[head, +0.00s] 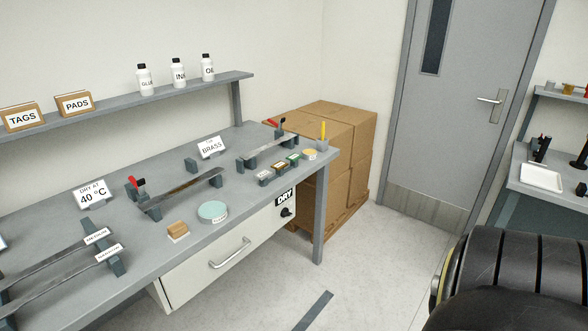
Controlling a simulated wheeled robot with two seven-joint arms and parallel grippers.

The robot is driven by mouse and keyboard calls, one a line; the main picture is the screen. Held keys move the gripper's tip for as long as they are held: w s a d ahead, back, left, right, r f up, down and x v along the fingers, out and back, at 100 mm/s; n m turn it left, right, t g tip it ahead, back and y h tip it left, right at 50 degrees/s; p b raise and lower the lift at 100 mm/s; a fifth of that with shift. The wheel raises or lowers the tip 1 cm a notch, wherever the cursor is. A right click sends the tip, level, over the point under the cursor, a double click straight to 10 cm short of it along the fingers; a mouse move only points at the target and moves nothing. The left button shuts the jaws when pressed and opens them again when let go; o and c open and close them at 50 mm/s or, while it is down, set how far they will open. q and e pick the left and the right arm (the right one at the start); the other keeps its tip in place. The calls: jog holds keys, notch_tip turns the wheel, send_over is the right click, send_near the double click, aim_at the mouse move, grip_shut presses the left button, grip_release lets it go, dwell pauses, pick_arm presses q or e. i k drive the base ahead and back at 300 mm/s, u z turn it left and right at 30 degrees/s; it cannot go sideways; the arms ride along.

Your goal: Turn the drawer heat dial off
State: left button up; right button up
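The heat dial (286,212) is a small black knob on the right end of the white drawer front (190,277), under the bench top. A black DRY label (284,197) sits just above it. The dial is too small to read its setting. The drawer has a pale bar handle (230,254), and its front looks flush under the bench edge. Neither gripper is in view. A large black rounded part of my own arm fills the lower right corner, well apart from the dial.
The grey bench (135,243) carries metal strips on stands, a round teal dish (212,211) and a "DRY AT 40 °C" sign (92,194). A bench leg (321,215) stands right of the dial. Cardboard boxes (345,150) are stacked behind.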

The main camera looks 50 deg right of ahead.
aim_at(285, 212)
jog(key=k, duration=0.3)
jog(key=z, duration=1.5)
jog(key=i, duration=0.55)
